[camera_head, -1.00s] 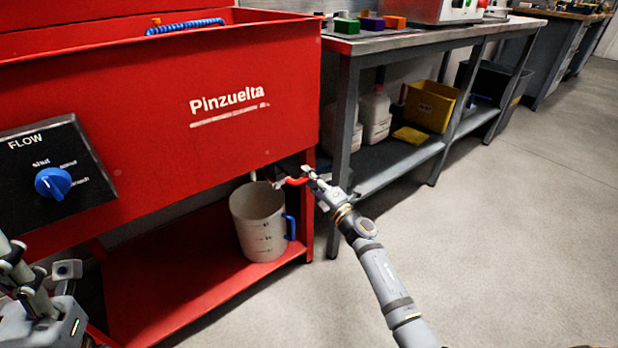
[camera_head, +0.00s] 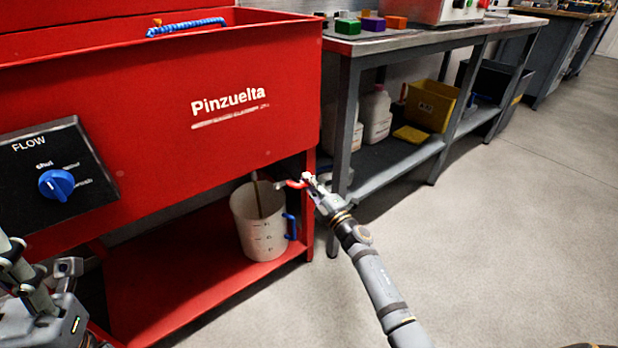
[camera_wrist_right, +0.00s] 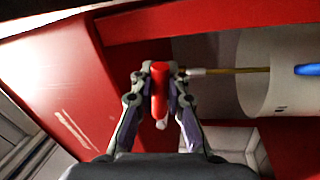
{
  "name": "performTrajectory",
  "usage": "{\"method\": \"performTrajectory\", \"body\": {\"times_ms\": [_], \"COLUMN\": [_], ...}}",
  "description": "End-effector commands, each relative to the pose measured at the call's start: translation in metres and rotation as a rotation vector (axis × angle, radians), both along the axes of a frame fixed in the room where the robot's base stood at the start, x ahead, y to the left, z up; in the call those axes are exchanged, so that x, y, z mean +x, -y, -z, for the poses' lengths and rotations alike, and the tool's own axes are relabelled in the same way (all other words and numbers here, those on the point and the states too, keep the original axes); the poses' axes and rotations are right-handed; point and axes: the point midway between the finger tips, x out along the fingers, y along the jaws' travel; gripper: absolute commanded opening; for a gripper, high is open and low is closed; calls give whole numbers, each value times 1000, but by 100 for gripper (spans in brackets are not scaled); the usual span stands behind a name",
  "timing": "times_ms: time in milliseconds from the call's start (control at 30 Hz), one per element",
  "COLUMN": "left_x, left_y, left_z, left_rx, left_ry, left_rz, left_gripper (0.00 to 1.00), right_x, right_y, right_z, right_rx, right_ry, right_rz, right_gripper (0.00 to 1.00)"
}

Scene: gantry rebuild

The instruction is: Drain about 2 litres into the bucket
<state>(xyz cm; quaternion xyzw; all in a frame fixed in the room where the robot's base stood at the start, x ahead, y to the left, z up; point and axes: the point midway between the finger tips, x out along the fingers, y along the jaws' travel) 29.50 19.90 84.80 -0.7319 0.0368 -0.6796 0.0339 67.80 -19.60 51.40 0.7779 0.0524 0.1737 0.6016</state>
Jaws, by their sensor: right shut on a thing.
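The bucket (camera_head: 262,228) is a pale, translucent jug with dark graduation marks and a blue handle. It stands upright on the red lower shelf under the tank (camera_head: 150,110). A thin brown stream (camera_head: 257,195) falls into it; I cannot read the liquid level. My right gripper (camera_head: 309,180) is shut on the red drain lever (camera_head: 295,184) beside the bucket's upper right. The right wrist view shows the red lever (camera_wrist_right: 159,88) between the fingers, with the yellow-brown stream (camera_wrist_right: 240,71) beyond. My left gripper (camera_head: 42,262) is at the lower left, fingers apart and empty.
A FLOW panel with a blue knob (camera_head: 56,184) is on the tank's front. A grey workbench (camera_head: 430,40) stands to the right, with jugs (camera_head: 376,116) and a yellow bin (camera_head: 431,104) on its lower shelf. The floor (camera_head: 500,230) at right is clear.

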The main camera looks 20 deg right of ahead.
Motion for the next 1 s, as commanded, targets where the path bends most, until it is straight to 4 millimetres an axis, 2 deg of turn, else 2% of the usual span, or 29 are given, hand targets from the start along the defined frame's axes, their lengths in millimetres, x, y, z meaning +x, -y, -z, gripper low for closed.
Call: {"method": "performTrajectory", "body": {"times_ms": [500, 1000], "left_x": [-1, -1], "left_y": [1, 0], "left_z": [-19, -24], "left_rx": [7, 4], "left_ry": [-3, -6], "left_rz": [17, 22], "left_gripper": [40, 40], "right_x": [-6, -9], "right_y": [-14, -20], "right_z": [34, 46], "right_rx": [359, 480], "right_ry": [-136, -180], "right_rz": [1, 2], "right_gripper": [0, 0]}}
